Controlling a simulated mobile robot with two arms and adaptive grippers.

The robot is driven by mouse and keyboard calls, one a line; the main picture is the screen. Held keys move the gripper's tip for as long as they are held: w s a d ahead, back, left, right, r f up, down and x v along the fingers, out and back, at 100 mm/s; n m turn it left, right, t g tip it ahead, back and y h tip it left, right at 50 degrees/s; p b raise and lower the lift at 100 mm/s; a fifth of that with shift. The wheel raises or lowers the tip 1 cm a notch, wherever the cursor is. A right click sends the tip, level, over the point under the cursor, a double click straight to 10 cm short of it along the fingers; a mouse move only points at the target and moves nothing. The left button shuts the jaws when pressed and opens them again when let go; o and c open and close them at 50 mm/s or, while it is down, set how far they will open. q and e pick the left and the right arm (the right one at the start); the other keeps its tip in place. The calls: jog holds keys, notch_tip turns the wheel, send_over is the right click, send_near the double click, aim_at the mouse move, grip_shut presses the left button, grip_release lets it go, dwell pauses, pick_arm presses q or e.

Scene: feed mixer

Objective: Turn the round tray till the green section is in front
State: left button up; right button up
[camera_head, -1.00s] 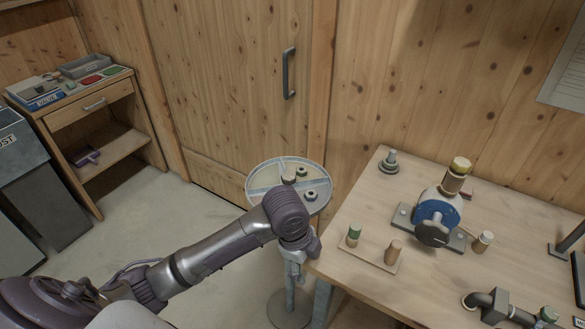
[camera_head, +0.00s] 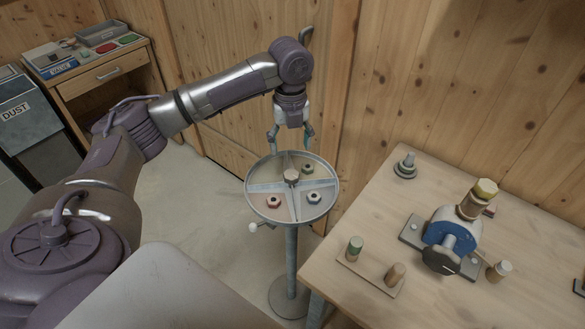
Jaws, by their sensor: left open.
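The round tray (camera_head: 248,200) stands on a grey post beside the workbench, split by raised dividers into sections around a wooden centre knob (camera_head: 291,176). The olive-green section (camera_head: 296,164), with a dark green nut (camera_head: 308,169), is at the back right. A reddish nut (camera_head: 273,202) lies in the front left section and a blue-grey nut (camera_head: 314,197) in the front right one. A short handle with a white ball (camera_head: 253,228) sticks out below the front left rim. My left gripper (camera_head: 291,140) is open and empty, pointing down near the tray's back rim. My right gripper is not in view.
The wooden workbench (camera_head: 375,215) on the right carries a blue-and-dark pump-like device (camera_head: 448,237) and a board with two pegs (camera_head: 370,275). A small cabinet (camera_head: 95,85) and a dust bin (camera_head: 25,125) stand at the left. A wooden wall is close behind the tray.

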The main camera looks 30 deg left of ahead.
pick_arm(q)
send_over(291, 175)
notch_tip(291, 175, down, 4)
jog(key=shift+f+p, duration=0.1)
jog(key=shift+p, duration=0.25)
notch_tip(291, 175, down, 5)
jog(key=shift+w+f+p, duration=0.1)
jog(key=shift+f+p, duration=0.1)
jog(key=shift+p, duration=0.25)
jog(key=shift+f, duration=0.4)
jog(key=shift+c, duration=1.2)
grip_shut()
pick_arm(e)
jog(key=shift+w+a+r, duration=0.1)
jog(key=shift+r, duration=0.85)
